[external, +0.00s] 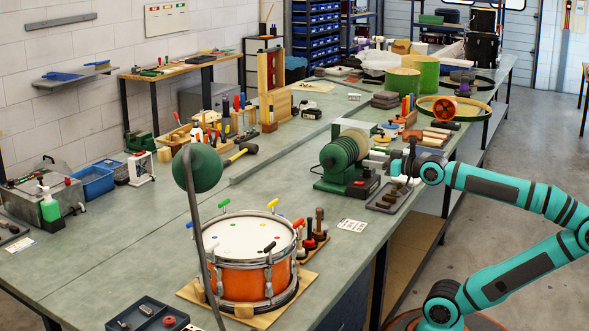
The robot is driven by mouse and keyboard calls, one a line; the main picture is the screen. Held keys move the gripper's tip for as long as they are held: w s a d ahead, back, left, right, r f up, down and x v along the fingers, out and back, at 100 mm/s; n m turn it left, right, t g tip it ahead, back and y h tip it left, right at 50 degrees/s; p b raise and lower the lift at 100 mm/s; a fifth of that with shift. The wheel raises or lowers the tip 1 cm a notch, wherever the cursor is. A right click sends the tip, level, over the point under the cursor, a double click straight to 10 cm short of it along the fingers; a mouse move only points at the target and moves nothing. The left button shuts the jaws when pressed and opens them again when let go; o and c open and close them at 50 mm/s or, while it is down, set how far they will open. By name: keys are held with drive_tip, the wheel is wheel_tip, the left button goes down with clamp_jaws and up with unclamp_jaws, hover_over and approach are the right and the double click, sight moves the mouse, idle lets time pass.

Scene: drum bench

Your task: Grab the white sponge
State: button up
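My gripper (393,168) is at the end of the teal arm, which reaches in from the right over the bench's right edge. It is beside the green grinder and above a grey tray (386,198) holding brown pieces. Small pale shapes show at the gripper; I cannot tell whether they are its fingers or other things. The finger gap is too small to make out. I cannot pick out a white sponge with certainty. A small white block (354,97) lies farther back on the bench; its kind is unclear.
The green grinder (347,160) stands close left of my gripper. An orange drum (248,255) on a wooden board and a lamp (197,168) are in front. Wooden blocks, green drum shells (403,82) and an orange wheel (444,109) are behind. The bench left of the grinder is mostly clear.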

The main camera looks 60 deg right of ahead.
drive_tip(key=o, duration=0.9)
